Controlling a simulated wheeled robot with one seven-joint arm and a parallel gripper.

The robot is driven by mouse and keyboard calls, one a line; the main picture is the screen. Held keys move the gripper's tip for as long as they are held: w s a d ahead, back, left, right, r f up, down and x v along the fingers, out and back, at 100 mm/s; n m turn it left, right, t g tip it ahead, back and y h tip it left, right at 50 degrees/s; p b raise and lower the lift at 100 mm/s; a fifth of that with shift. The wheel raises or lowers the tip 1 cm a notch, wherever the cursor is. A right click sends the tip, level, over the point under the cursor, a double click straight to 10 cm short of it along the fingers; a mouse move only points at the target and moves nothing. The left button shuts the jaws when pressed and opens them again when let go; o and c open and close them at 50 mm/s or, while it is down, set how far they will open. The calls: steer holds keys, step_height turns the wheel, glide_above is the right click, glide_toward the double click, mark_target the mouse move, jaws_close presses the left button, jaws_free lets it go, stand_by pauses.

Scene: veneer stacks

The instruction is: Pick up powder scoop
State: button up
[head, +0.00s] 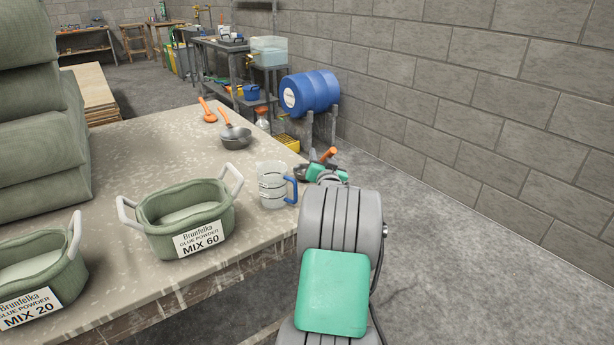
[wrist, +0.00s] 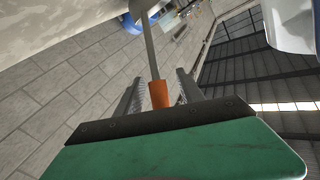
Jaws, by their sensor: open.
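On the table in the head view lies a metal scoop (head: 235,135) with a round bowl and an orange handle. An all-orange utensil (head: 207,111) lies just beyond it. My gripper (head: 314,169) is beyond the table's right edge, to the right of the measuring jug and well apart from that scoop. The wrist view shows my gripper (wrist: 159,92) open, its two grey fingers apart.
A clear measuring jug (head: 271,186) with a blue handle stands near the table's right edge. Green tubs labelled MIX 60 (head: 187,217) and MIX 20 (head: 40,275) stand in front. Green sacks (head: 40,120) are stacked at left.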

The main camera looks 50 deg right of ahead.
steer(key=shift+w+d, duration=0.2)
steer(key=shift+w, duration=0.05)
steer(key=shift+s, duration=0.1)
jaws_close()
steer(key=shift+r, duration=0.1)
